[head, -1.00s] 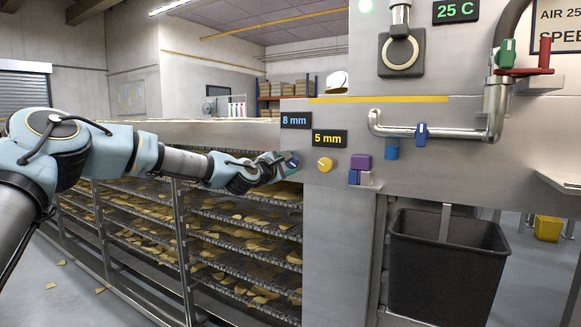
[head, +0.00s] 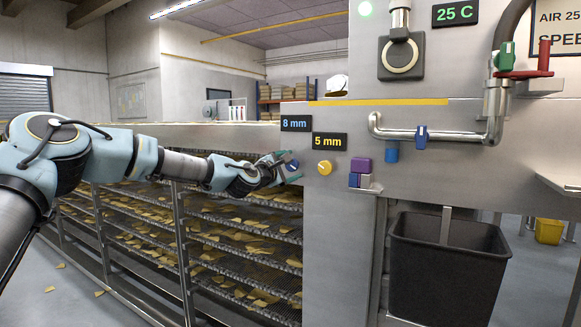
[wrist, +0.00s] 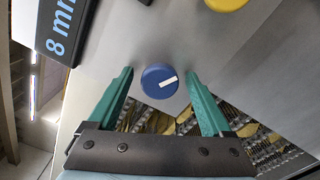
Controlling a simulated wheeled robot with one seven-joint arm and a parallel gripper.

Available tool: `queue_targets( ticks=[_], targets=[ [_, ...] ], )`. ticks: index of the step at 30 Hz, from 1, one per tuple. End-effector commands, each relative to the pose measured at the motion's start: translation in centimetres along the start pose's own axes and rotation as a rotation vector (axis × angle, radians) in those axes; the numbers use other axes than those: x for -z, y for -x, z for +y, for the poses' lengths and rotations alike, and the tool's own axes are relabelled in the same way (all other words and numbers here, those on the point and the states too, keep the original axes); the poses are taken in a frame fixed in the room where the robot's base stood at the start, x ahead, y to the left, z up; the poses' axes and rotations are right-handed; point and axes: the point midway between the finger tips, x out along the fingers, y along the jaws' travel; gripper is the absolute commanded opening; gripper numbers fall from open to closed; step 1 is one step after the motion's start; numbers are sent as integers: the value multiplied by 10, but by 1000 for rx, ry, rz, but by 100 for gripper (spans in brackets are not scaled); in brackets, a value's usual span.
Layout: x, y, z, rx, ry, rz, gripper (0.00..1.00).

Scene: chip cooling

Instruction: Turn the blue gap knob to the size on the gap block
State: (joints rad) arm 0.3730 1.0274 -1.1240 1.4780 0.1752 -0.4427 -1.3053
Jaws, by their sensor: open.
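The blue gap knob (wrist: 159,81) has a white pointer mark aimed to the right and slightly up in the wrist view. In the head view the knob (head: 293,165) shows at the fingertips. My gripper (wrist: 158,84) is open, with one green finger on each side of the knob and visible space between. It also shows in the head view (head: 288,167). The display above the knob (head: 296,123) reads 8 mm in blue. Purple, blue and grey blocks (head: 361,171) sit on the panel to the right; I can read no size on them.
A yellow knob (head: 325,168) sits right of the blue one, under a 5 mm display (head: 329,141). Chip racks (head: 240,235) stand left of the panel. A dark bin (head: 447,262) hangs at lower right. A pipe with a blue valve (head: 421,135) runs above.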

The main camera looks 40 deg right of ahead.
Motion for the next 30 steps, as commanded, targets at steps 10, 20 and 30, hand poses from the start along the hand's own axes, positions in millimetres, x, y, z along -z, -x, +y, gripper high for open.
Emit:
queue_targets(
  ticks=[10,20,30],
  targets=[
    [2,34,-1,0,-1,2,84],
    [2,94,0,-1,0,1,84],
    [0,108,0,0,0,0,84]
  ],
)
